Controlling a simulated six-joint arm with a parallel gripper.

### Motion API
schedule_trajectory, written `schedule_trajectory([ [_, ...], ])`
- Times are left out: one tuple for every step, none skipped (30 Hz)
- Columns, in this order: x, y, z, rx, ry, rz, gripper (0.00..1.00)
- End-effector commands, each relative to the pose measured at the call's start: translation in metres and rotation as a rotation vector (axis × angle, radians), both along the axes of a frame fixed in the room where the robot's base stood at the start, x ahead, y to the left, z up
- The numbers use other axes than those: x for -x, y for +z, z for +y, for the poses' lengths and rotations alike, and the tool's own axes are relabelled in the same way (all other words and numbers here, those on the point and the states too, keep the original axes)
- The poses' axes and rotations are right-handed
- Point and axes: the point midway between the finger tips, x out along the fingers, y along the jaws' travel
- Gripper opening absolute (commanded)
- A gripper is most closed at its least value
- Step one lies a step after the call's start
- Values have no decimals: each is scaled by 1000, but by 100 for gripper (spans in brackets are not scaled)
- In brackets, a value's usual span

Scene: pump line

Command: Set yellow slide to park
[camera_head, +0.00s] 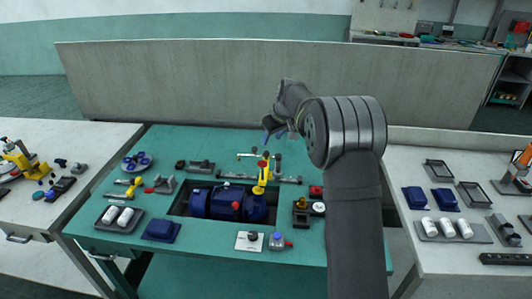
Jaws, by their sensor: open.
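A tall yellow piece (263,173) stands at the right end of the blue pump (223,203) on the green table. A smaller yellow-handled part (131,186) lies at the table's left. I cannot tell for sure which yellow part is the slide, and no park marking is readable. My gripper (277,133) is open and seems empty. In the picture it shows above the back part of the table, just over the tall yellow piece. Its height and distance from that piece are unclear. My arm hides part of the table's right side.
A grey panel (220,90) stands behind the table. Rails and fittings (235,176) lie behind the pump. A blue block (161,231), a tray of white cylinders (100,224) and a white plate (249,242) are in front. Side tables hold more parts. The front edge is partly clear.

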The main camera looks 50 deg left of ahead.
Motion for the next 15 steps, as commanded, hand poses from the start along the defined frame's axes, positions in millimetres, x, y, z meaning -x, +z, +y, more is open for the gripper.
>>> schedule_trajectory([
  [1, -13, 4, 3, 1, 2, 48],
  [1, -19, 7, 3, 2, 2, 48],
  [1, -27, 11, 3, 2, 1, 48],
  [1, -33, 13, 3, 2, 1, 48],
  [1, -39, 15, 3, 3, 2, 48],
  [1, -46, 19, 2, 3, 1, 48],
  [1, -51, 21, 1, 2, 0, 48],
  [1, -56, 23, 2, 3, 1, 48],
  [1, -62, 25, 2, 3, 1, 48],
  [1, -66, 27, 2, 3, 1, 48],
  [1, -70, 29, 1, 2, 0, 48],
  [1, -75, 31, 1, 2, 0, 48],
  [1, -77, 32, 1, 2, 0, 48],
  [0, -80, 33, 0, 2, 0, 48],
  [0, -82, 34, 0, 2, -1, 48],
])
